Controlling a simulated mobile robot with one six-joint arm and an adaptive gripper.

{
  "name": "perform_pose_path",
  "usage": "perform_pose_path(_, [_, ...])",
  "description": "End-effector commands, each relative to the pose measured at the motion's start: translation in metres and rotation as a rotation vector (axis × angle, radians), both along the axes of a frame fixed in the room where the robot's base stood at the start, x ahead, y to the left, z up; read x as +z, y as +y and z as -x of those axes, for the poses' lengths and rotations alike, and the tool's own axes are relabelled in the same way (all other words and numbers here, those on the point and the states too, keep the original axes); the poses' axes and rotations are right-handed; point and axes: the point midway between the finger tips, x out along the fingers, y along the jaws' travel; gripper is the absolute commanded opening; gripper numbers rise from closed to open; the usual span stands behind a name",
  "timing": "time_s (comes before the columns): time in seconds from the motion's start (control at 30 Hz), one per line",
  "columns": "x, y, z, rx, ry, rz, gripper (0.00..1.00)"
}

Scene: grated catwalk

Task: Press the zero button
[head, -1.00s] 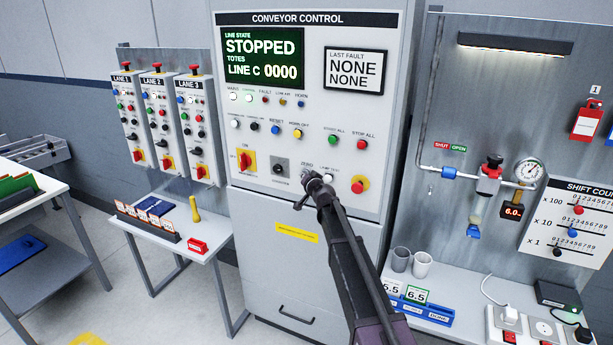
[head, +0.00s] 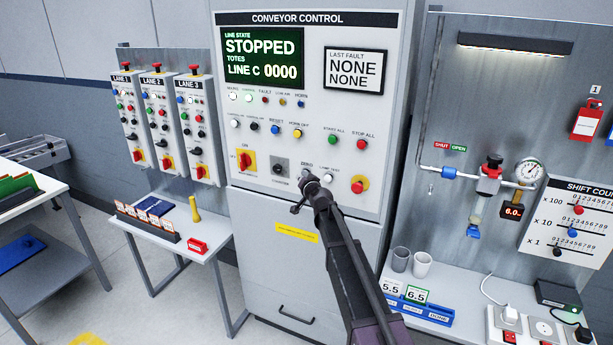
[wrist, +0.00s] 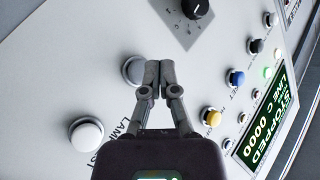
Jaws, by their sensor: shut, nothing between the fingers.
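The zero button (wrist: 132,70) is a grey round button on the conveyor control panel (head: 232,110). In the head view it sits under the ZERO label, largely hidden by my gripper (head: 309,180). In the wrist view my gripper (wrist: 158,66) is shut and empty. Its fingertips are just right of the button there and overlap its edge; I cannot tell whether they touch it or the panel. The panel's display (head: 262,58) reads STOPPED, LINE C 0000.
The white lamp test button (head: 329,177) is close by; it also shows in the wrist view (wrist: 86,133). A black selector knob (head: 279,168) lies to the left. A red emergency button (head: 359,185) lies to the right. A yellow label (head: 297,233) is below.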

Motion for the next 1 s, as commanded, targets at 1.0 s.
perform_pose_path(1.0, [0.0,0.015,0.041,0.0,0.0,0.0,0.0])
